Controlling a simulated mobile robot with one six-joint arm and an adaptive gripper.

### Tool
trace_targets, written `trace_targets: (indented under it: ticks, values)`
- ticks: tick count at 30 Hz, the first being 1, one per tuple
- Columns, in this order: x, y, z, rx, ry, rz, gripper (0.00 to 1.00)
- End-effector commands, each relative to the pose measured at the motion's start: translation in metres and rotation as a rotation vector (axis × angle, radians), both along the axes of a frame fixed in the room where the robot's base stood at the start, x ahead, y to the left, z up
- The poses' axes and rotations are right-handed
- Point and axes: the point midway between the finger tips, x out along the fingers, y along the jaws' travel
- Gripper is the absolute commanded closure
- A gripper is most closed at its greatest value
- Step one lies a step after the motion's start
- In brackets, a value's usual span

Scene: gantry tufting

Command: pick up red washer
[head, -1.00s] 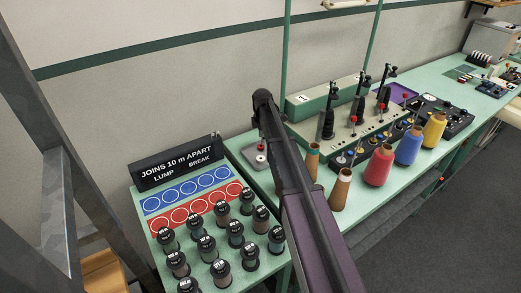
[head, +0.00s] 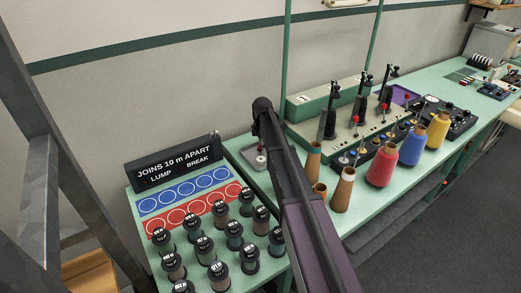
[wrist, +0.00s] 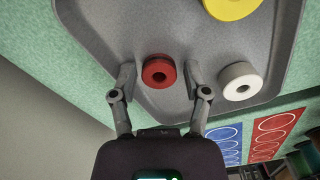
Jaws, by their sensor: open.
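The red washer (wrist: 159,72) is a thick red ring with a dark center hole. In the wrist view it lies on a grey tray (wrist: 125,30), near the tray's edge. My gripper (wrist: 158,76) is open, with one finger on each side of the red washer; I cannot tell whether either finger touches it. A white washer (wrist: 240,81) lies to the right, just beyond the right finger. A yellow washer (wrist: 232,5) is partly cut off at the top. In the head view my arm hides the red washer and the gripper; part of the tray (head: 247,153) shows left of the arm.
A board with blue and red circles (head: 187,190) and several dark spools (head: 204,247) stands at left below a black sign (head: 177,160). Thread cones, including a red one (head: 382,166), stand right of my arm. Upright tool holders (head: 328,120) stand behind them.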

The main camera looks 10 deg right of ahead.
Motion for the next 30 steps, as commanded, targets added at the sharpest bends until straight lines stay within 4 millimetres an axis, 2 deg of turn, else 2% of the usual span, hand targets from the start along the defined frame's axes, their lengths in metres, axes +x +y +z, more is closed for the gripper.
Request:
trace_targets:
  ticks: [8,14,30]
  values:
    - [0.0000,-0.0003,0.0000,0.000,0.000,0.000,0.39]
    - [-0.0001,-0.0004,0.0000,0.000,0.000,0.000,0.98]
    - [0.0000,-0.0007,0.0056,0.000,0.000,-0.001,1.00]
